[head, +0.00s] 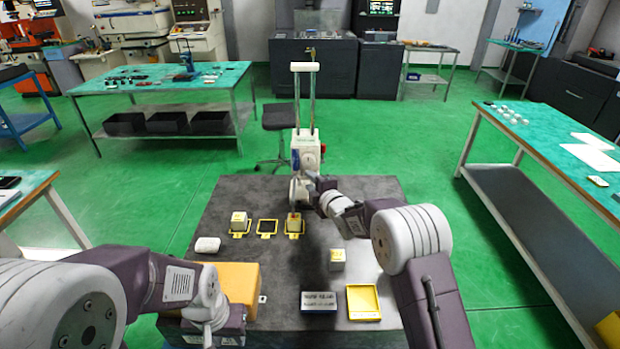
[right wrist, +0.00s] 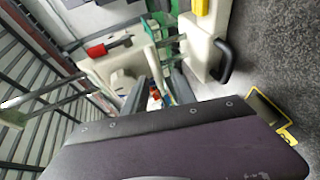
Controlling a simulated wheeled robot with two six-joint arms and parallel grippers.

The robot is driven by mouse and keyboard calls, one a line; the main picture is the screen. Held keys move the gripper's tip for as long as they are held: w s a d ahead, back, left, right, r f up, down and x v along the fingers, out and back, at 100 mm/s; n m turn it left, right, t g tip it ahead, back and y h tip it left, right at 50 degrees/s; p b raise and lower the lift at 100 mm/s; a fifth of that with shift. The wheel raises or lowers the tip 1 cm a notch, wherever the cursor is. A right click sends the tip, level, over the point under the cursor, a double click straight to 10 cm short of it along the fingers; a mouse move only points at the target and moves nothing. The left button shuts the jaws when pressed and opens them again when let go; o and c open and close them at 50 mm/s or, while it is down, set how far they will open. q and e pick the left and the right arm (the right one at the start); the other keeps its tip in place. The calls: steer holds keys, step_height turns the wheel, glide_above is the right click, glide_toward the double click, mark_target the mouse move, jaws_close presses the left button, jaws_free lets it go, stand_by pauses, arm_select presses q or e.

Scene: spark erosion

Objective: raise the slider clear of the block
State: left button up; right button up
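The slider (head: 305,150) is a white machine head with a dial on two upright posts, at the back of the dark table. A red knob (head: 322,148) sits on its right side; a red handle also shows in the right wrist view (right wrist: 108,46). A block (head: 293,223) in a yellow holder stands in front of it. My right gripper (head: 300,190) is just below and in front of the slider. Its fingers (right wrist: 157,92) look apart, close to the white machine body; whether they touch it is unclear.
Another block (head: 238,218) and an empty yellow frame (head: 267,228) stand to the left. A grey block (head: 337,262), a sign (head: 319,301) and a yellow tray (head: 363,302) lie at the right front. An orange box (head: 238,280) is beside my left arm. A black handle (right wrist: 223,62) juts from the machine.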

steer(key=shift+w+a+r, duration=0.1)
steer(key=shift+w, duration=0.15)
steer(key=shift+w, duration=0.1)
steer(key=shift+c, duration=0.2)
jaws_close()
steer(key=shift+f, duration=0.25)
stand_by(0.8)
